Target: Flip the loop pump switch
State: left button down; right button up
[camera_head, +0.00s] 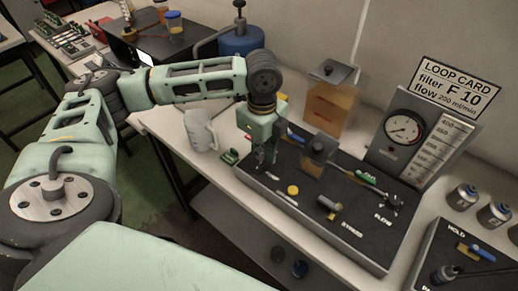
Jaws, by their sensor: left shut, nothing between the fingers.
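A dark control panel (300,222) lies on the white bench and bears several controls. It has a yellow button (292,190), a short metal cylinder (328,205) and a silver lever-like part (394,201) near a green tag (366,178). I cannot tell which of these is the loop pump switch; the panel's small labels are hard to read. My left gripper (262,163) points down over the panel's left end, shut and empty, hiding what is right behind it. I cannot tell whether its tips touch the panel. My right gripper is out of view.
A white jug (201,131) stands left of my gripper. Small cans (462,197) and another panel (465,262) are at right.

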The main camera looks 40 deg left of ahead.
aim_at(261, 163)
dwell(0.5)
pick_arm(q)
jog(key=shift+f, duration=0.3)
jog(key=shift+f, duration=0.85)
dwell(0.5)
notch_tip(261, 163, up, 7)
jog(key=p, duration=0.9)
jog(key=shift+r, duration=0.1)
dwell(0.5)
